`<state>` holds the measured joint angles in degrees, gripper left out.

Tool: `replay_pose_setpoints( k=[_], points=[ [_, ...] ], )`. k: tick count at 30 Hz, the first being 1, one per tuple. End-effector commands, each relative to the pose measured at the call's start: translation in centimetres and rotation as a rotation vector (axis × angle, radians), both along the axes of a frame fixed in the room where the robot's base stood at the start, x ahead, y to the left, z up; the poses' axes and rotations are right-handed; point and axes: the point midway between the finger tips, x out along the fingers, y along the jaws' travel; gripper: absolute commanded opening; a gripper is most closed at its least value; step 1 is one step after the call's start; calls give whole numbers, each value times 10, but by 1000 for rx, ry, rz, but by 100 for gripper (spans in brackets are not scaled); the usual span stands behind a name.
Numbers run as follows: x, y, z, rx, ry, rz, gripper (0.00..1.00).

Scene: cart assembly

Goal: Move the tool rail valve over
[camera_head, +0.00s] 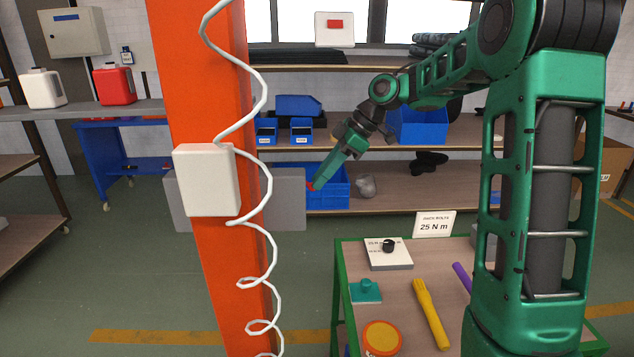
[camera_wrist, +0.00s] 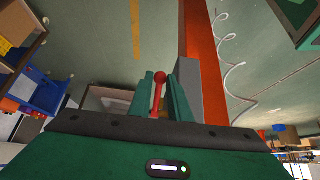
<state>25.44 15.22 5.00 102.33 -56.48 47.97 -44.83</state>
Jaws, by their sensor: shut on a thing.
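The valve's red lever (camera_wrist: 158,98), with a round red knob, stands between my gripper's two green fingers in the wrist view. My gripper (camera_head: 316,184) is shut on this lever. In the head view only a small red bit of the lever (camera_head: 310,187) shows at the fingertips. It is at the right side of a grey panel (camera_head: 289,196) that is partly hidden behind the orange post. The valve's body is not clear in either view.
The orange post (camera_head: 203,110) carries a white box (camera_head: 206,180) and a coiled white hose (camera_head: 268,190), close to the left of my gripper. A green-framed work table (camera_head: 400,300) with several parts stands at the lower right. Shelves with blue bins (camera_head: 417,127) are behind.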

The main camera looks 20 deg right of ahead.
Motion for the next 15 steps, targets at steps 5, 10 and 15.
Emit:
replay_pose_setpoints(
  k=[5, 10, 15],
  points=[
    [2, -4, 2, -1, -3, -8, 0],
    [0, -2, 2, 0, -1, -3, 0],
    [0, -4, 5, -1, -2, -1, 0]
  ],
)
